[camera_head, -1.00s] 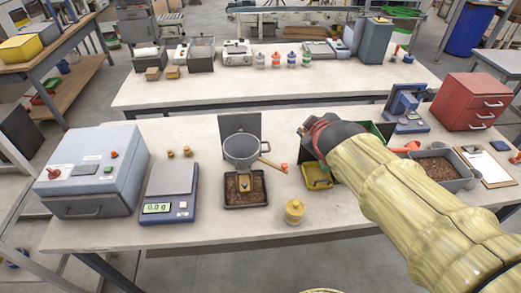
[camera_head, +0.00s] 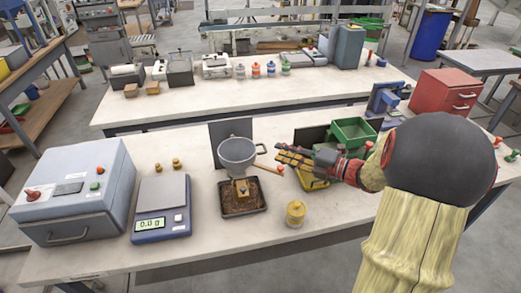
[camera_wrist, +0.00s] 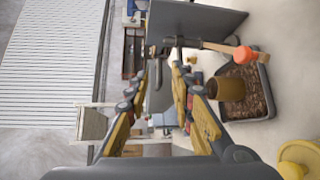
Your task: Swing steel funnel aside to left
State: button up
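The steel funnel (camera_head: 236,154) is a grey bowl above a dark tray of brown pellets (camera_head: 226,209), in front of a dark upright panel (camera_head: 217,146). A wooden handle with an orange tip (camera_head: 280,170) sticks out to its right; the orange tip also shows in the wrist view (camera_wrist: 243,56). A small tan block (camera_head: 240,190) is below the funnel in the tray. My gripper (camera_head: 281,158) is to the right of the funnel, pointing left towards it. In the wrist view its yellow fingers (camera_wrist: 160,72) are apart with nothing clearly between them. I cannot clearly see the bowl there.
A yellow jar (camera_head: 295,213) stands in front of my gripper. A scale (camera_head: 162,210) and a grey machine (camera_head: 75,190) are to the left. A green bin (camera_head: 353,132) and red drawers (camera_head: 442,97) are to the right. Two small brass pieces (camera_head: 176,163) stand behind the scale.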

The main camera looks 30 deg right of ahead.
aim_at(264, 146)
jog(key=shift+b+x, duration=0.8)
jog(key=shift+x, duration=3)
jog(key=shift+a, duration=0.1)
jog(key=c, duration=0.3)
jog(key=c, duration=0.3)
grip_shut()
jog(key=shift+s+f, duration=0.1)
jog(key=shift+f, duration=0.1)
